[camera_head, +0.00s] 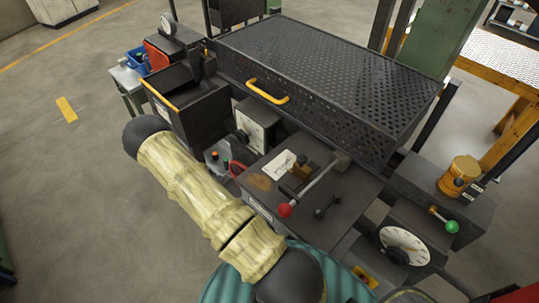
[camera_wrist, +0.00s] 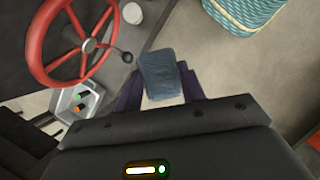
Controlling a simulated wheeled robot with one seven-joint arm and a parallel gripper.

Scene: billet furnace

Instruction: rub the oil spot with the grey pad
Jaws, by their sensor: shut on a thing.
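The grey pad (camera_wrist: 162,72), a blue-grey block, is between the two dark fingers of my gripper (camera_wrist: 161,90) in the wrist view. The gripper is shut on it. The pad is seen above the concrete floor, apart from the machine's surfaces. A brown stain that looks like the oil spot (camera_head: 260,183) lies on the dark machine top in the head view, beside a white paper label (camera_head: 280,165). In the head view my arm crosses the foreground, and my gripper and the pad are hidden. The oil spot does not show in the wrist view.
A red handwheel (camera_wrist: 82,42) and a grey button box (camera_wrist: 78,102) are left of the pad. On the machine top, a red-knobbed lever (camera_head: 285,210) stands close to the stain. A perforated cover (camera_head: 330,80) with a yellow handle (camera_head: 266,92) rises behind.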

